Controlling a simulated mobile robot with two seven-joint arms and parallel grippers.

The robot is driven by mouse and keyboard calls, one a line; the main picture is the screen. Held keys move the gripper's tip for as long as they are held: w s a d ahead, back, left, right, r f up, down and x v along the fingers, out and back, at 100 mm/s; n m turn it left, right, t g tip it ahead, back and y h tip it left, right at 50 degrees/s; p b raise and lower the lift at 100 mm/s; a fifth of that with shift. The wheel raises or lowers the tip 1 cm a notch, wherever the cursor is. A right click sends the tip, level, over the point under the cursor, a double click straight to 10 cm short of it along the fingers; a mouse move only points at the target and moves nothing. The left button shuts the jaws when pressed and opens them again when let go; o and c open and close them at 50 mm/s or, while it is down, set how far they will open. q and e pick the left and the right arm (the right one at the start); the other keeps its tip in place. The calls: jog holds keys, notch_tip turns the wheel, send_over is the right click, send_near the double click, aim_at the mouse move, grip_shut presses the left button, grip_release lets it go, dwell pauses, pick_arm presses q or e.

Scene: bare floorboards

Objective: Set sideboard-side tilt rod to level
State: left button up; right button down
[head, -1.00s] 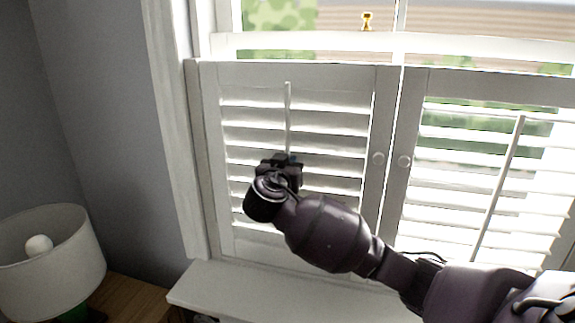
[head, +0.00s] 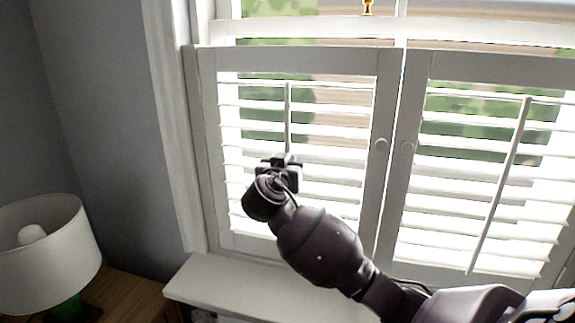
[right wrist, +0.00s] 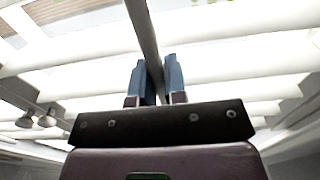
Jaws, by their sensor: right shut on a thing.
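The left shutter panel (head: 207,150) is nearest the wooden sideboard (head: 128,300). Its thin tilt rod (head: 288,115) stands upright at the middle of its slats (head: 335,120). The slats are open, with greenery and a tan wall showing between them. My right gripper (head: 287,160) is at the lower part of this rod and hides what is behind it. In the right wrist view the rod (right wrist: 143,32) runs down between the two blue fingertips (right wrist: 154,82), which are shut on it. My left gripper is not in view.
The right shutter panel (head: 415,150) has its own slanting tilt rod (head: 503,175) and open slats. A white sill (head: 215,283) juts out below the window. A lamp with a white shade (head: 60,255) stands on the sideboard at left.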

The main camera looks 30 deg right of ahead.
jog(key=c, duration=1.2)
grip_release()
jog(key=shift+o, duration=0.2)
jog(key=shift+s+a, duration=0.15)
jog(key=shift+a, duration=0.05)
jog(key=b+v, duration=0.1)
jog(key=v, duration=0.9)
jog(key=shift+s, duration=0.15)
